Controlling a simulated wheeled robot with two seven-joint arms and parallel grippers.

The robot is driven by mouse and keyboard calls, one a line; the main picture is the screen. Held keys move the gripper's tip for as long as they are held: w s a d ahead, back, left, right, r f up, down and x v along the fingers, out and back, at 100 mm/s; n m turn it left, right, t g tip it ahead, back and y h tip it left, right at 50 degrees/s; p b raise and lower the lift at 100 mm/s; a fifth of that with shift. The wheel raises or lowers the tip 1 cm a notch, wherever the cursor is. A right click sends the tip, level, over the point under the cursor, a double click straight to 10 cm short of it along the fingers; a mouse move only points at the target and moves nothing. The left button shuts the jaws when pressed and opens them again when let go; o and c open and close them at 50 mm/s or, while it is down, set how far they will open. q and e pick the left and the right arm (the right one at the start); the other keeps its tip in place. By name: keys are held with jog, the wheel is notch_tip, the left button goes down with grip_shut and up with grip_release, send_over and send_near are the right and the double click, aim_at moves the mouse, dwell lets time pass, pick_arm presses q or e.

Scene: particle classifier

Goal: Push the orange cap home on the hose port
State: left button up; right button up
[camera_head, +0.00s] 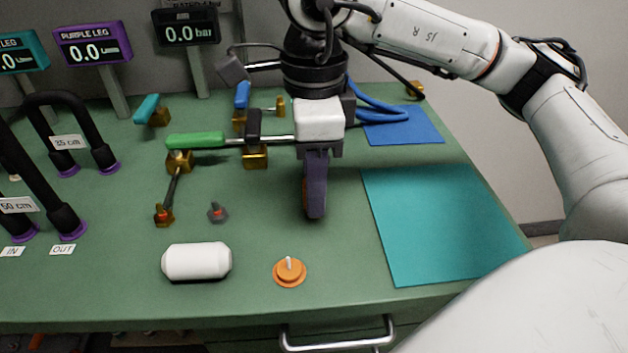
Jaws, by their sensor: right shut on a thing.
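My right gripper (315,208) hangs over the bench right of centre, pointing down, with its dark purple-grey fingers shut. My left gripper is not in view.
A white cylinder (197,262) lies left of the orange piece. Brass valves with a green handle (196,140) stand behind it. Black hoses with purple collars (73,234) are at the left. A teal mat (440,225) and a blue mat (425,133) lie right.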

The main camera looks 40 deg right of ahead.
jog(key=shift+f, duration=0.4)
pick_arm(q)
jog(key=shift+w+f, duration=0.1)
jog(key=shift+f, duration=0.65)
pick_arm(e)
jog(key=o, duration=1.1)
jog(key=shift+r, duration=0.25)
notch_tip(320, 180, up, 9)
jog(key=p, duration=0.3)
jog(key=shift+r, duration=0.6)
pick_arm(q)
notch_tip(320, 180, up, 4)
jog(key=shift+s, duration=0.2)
